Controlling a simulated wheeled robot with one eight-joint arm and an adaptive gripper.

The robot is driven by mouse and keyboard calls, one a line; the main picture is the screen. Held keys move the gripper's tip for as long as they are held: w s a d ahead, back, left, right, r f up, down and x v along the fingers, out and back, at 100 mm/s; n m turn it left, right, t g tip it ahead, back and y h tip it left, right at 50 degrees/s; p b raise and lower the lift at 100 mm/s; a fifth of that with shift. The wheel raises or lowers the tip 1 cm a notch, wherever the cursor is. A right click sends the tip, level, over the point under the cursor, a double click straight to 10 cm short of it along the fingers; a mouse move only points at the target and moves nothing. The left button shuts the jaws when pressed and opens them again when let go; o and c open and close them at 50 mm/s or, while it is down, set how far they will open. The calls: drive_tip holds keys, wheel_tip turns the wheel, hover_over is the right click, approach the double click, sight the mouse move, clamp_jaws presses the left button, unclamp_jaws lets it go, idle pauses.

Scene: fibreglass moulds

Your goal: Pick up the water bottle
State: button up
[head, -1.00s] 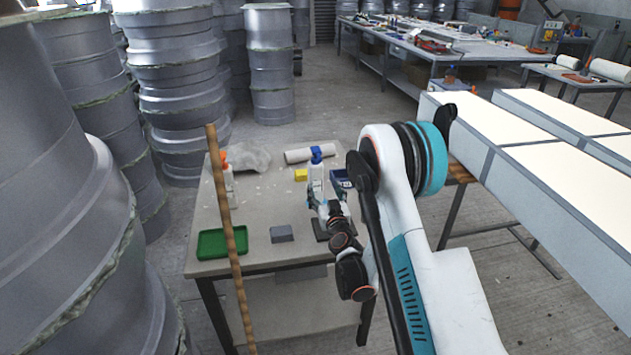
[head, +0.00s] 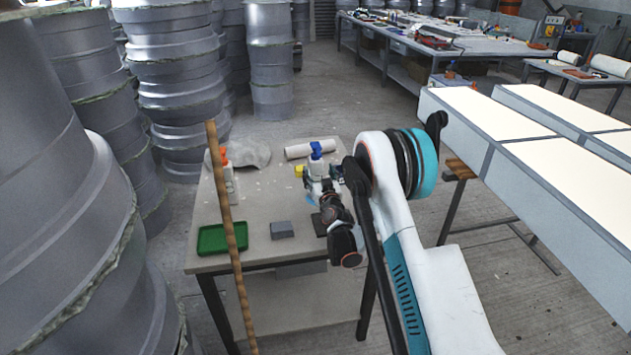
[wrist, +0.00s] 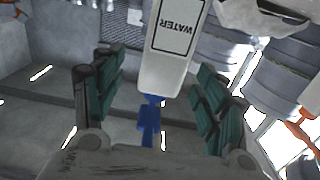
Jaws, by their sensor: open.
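The water bottle (head: 316,166) is white with a blue spray top and stands on the small table (head: 262,205), near its back right. In the wrist view the bottle (wrist: 173,48) appears upside down, with "WATER" on its label and its blue nozzle pointing down the picture. My gripper (head: 318,186) is at the bottle and hides its lower part in the head view. In the wrist view the two green-padded fingers of my gripper (wrist: 158,90) are apart, one on each side of the bottle, with visible gaps. I cannot see either finger touching it.
A paper roll (head: 310,150), a yellow block (head: 299,171) and a dark box (head: 337,172) are close by. An orange-topped bottle (head: 227,178), green tray (head: 218,239) and grey block (head: 282,230) are to the left. A wooden pole (head: 231,230) stands in front.

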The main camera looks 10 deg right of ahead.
sight(317, 171)
drive_tip(key=shift+w+a+f+b, duration=0.1)
drive_tip(key=shift+w+f+b, duration=0.3)
drive_tip(key=shift+b, duration=0.6)
drive_tip(key=w, duration=0.1)
drive_tip(key=w+b, duration=0.1)
drive_tip(key=w, duration=0.1)
drive_tip(key=shift+w+a+r, duration=0.1)
drive_tip(key=shift+w+r, duration=0.1)
drive_tip(key=shift+r, duration=0.05)
drive_tip(key=shift+w+r+b, duration=0.15)
drive_tip(key=shift+w+b, duration=0.15)
drive_tip(key=shift+w, duration=0.1)
drive_tip(key=c, duration=1.3)
